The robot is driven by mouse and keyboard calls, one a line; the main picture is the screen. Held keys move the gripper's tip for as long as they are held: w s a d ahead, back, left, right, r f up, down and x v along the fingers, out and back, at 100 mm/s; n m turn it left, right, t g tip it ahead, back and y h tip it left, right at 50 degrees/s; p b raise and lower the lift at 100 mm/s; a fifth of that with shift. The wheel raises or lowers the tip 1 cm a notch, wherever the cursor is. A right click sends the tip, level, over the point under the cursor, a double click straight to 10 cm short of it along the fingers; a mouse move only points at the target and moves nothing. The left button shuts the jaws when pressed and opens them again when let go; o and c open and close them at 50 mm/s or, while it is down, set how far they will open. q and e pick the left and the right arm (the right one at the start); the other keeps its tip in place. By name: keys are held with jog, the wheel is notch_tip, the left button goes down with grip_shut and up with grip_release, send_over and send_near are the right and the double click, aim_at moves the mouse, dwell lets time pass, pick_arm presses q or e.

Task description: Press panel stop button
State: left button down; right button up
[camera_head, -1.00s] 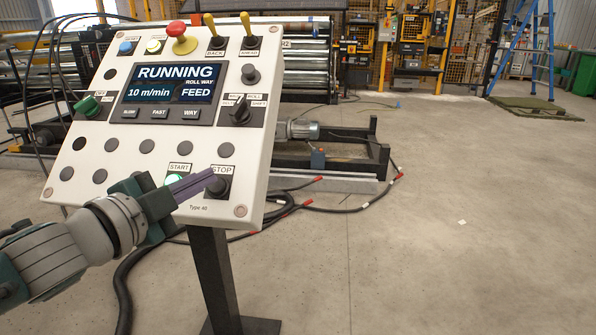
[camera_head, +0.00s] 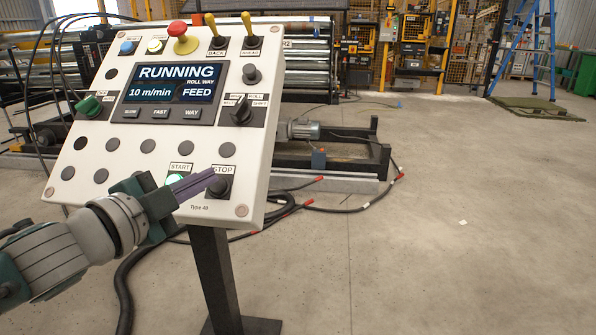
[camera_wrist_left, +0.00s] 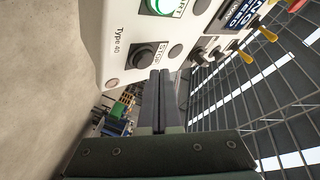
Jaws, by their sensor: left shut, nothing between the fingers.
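The white control panel (camera_head: 215,205) stands tilted on a dark post. Its screen (camera_head: 172,84) reads RUNNING, 10 m/min, FEED. The black stop button (camera_head: 219,187) is at the lower right under the STOP label; it also shows in the left wrist view (camera_wrist_left: 141,57). The green start button (camera_head: 175,179) is lit, left of it. My left gripper (camera_head: 212,176) is shut and empty, its fingertips at the stop button's upper left edge in the head view. In the wrist view the fingertips (camera_wrist_left: 160,73) appear beside the button; I cannot tell whether they touch. My right gripper is not in view.
A red mushroom button (camera_head: 183,40) and two yellow toggle levers (camera_head: 213,26) stick out along the panel's top. Black cables (camera_head: 290,205) lie on the floor behind the post. A roller machine (camera_head: 305,60) stands behind.

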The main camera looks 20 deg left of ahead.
pick_arm(q)
jog(key=shift+w+a+f+b, duration=0.1)
jog(key=shift+w+f+b, duration=0.15)
jog(key=shift+f+b, duration=0.1)
jog(key=shift+w+f+b, duration=0.25)
jog(key=shift+f+b, duration=0.1)
jog(key=shift+b, duration=0.1)
dwell(0.7)
jog(key=shift+r, duration=0.1)
jog(key=shift+s+r+p, duration=0.2)
jog(key=shift+r+p, duration=0.15)
jog(key=shift+p, duration=0.25)
jog(key=shift+s+r+p, duration=0.25)
jog(key=shift+s+p, duration=0.05)
jog(key=shift+p, duration=0.05)
